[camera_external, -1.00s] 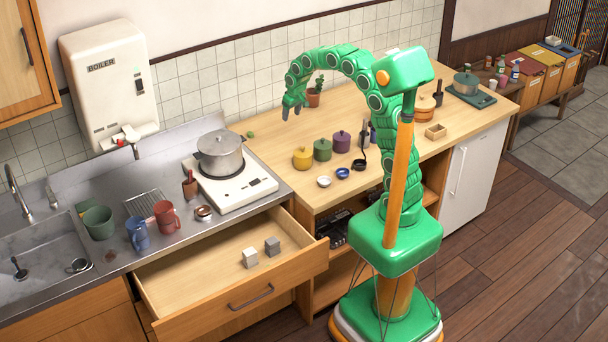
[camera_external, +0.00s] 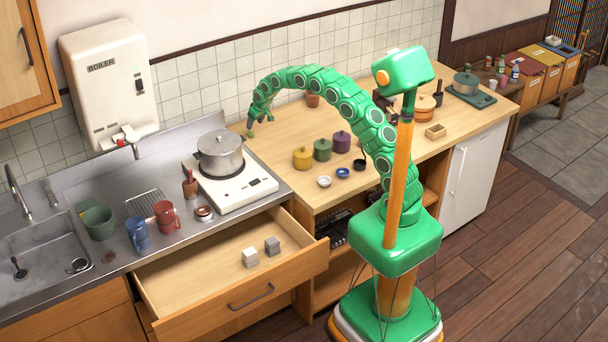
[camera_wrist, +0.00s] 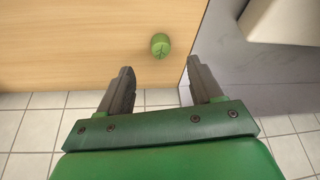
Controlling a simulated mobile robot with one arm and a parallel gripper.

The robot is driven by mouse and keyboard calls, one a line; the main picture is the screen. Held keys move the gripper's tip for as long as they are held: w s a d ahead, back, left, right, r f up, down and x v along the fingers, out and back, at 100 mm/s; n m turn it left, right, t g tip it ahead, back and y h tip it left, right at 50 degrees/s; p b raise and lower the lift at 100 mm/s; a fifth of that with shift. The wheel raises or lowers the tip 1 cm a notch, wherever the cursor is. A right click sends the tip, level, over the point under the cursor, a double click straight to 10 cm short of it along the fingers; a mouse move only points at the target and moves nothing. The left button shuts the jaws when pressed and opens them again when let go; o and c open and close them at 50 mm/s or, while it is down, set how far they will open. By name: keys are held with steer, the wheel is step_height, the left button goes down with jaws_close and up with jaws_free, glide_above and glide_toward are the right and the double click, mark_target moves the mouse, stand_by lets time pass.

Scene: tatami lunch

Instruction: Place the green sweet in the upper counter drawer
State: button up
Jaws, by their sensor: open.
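The green sweet (camera_external: 250,134) is a small round piece on the wooden counter's back left part, near the tiled wall. In the wrist view the green sweet (camera_wrist: 160,45) lies beyond the fingertips, between their lines. My gripper (camera_external: 260,118) is open and empty, above and close to the sweet; its two dark fingers (camera_wrist: 162,78) stand apart in the wrist view. The counter drawer (camera_external: 195,285) is pulled out at the front, below the counter. A light grey cube (camera_external: 250,257) and a darker grey cube (camera_external: 272,245) lie in it.
A steel pot (camera_external: 220,155) on a white cooker (camera_external: 235,187) stands left of the sweet. Yellow (camera_external: 302,158), green (camera_external: 322,149) and purple (camera_external: 341,142) lidded jars stand to its right, with small bowls (camera_external: 324,181) in front. The drawer floor is mostly clear.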

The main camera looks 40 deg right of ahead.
mark_target(250, 133)
steer(key=shift+w+x, duration=0.15)
steer(key=shift+x, duration=1.8)
steer(key=shift+w+x, duration=0.15)
steer(key=shift+x, duration=1.8)
steer(key=shift+a+r, duration=0.1)
steer(key=shift+r, duration=0.1)
steer(key=c, duration=1.2)
steer(key=shift+r, duration=1.45)
steer(key=shift+s+r, duration=0.1)
steer(key=shift+r, duration=0.25)
steer(key=s+d+r, duration=0.3)
steer(key=s+r, duration=0.6)
steer(key=s, duration=0.4)
steer(key=shift+s+r, duration=0.2)
steer(key=shift+s, duration=0.05)
